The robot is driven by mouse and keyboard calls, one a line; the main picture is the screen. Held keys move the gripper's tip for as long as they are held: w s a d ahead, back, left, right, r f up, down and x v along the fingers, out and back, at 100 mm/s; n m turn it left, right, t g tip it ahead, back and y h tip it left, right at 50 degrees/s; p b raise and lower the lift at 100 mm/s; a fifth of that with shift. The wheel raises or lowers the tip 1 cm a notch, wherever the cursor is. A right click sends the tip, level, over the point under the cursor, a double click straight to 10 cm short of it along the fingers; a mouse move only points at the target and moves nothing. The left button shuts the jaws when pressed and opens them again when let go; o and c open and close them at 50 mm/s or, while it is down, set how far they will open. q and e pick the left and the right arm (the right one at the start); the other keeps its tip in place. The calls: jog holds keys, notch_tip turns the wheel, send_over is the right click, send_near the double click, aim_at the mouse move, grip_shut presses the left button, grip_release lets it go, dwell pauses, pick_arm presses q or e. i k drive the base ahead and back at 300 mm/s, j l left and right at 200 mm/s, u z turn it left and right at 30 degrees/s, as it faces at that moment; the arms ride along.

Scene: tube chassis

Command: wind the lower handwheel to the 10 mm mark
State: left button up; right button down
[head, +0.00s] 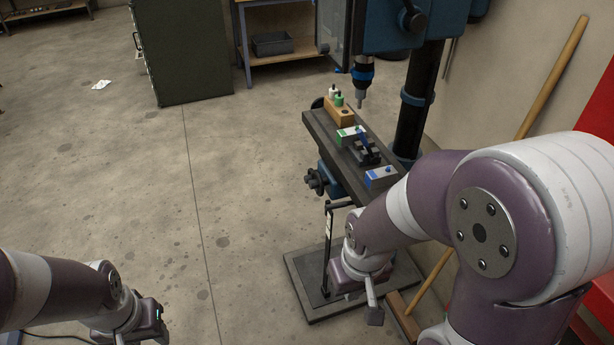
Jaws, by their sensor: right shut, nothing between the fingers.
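A drill-press-like machine stands at centre right. A dark handwheel (318,182) with lobed grips sits on the left side, under its work table (325,133). A thin upright post (328,240) with a pale strip stands below it; its marks are too small to read. My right gripper (375,316) is shut and empty, pointing down over the machine's base plate, below and right of the handwheel and apart from it. My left gripper (158,322) is at the lower left, far from the machine; its finger opening cannot be made out.
On the work table are a wooden block (340,112) with small bottles, a dark vise (366,152) and a blue-and-white box (381,177). The base plate (300,270) lies on the floor. A long wooden handle (552,75) leans at the right. Floor left of the machine is clear.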

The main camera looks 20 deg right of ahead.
aim_at(308, 178)
jog(key=i+j+z, duration=0.15)
jog(key=i+j, duration=0.2)
jog(key=i+j+z, duration=0.15)
jog(key=i+j, duration=0.3)
jog(key=i+j+z, duration=0.15)
jog(key=i+j, duration=0.2)
jog(key=i+j+z, duration=0.15)
jog(key=i+j, duration=0.15)
jog(key=j, duration=0.3)
